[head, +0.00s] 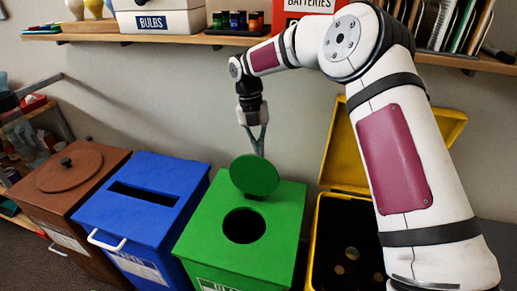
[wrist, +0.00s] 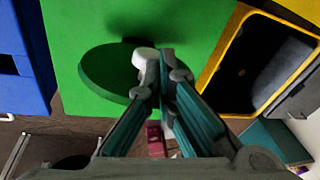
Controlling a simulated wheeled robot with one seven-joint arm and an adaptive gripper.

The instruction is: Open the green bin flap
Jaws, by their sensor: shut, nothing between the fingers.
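The green bin (head: 205,238) stands in the middle of the head view, with a dark round hole (head: 244,226) open in its top. Its round green flap (head: 254,175) stands raised behind the hole, toward the wall. My gripper (head: 260,150) points down at the flap's upper edge, its fingers shut and empty. In the wrist view the flap (wrist: 105,75) lies just left of my fingertips (wrist: 158,62). The fingertips overlap the flap's edge there; I cannot tell whether they touch it. The hole does not show in the wrist view.
A blue bin (head: 140,215) with a slot and a brown bin (head: 75,190) with a round lid stand left. A yellow bin (head: 311,240) with its lid up stands right, partly behind my arm. A shelf (head: 130,37) with boxes and jars runs above.

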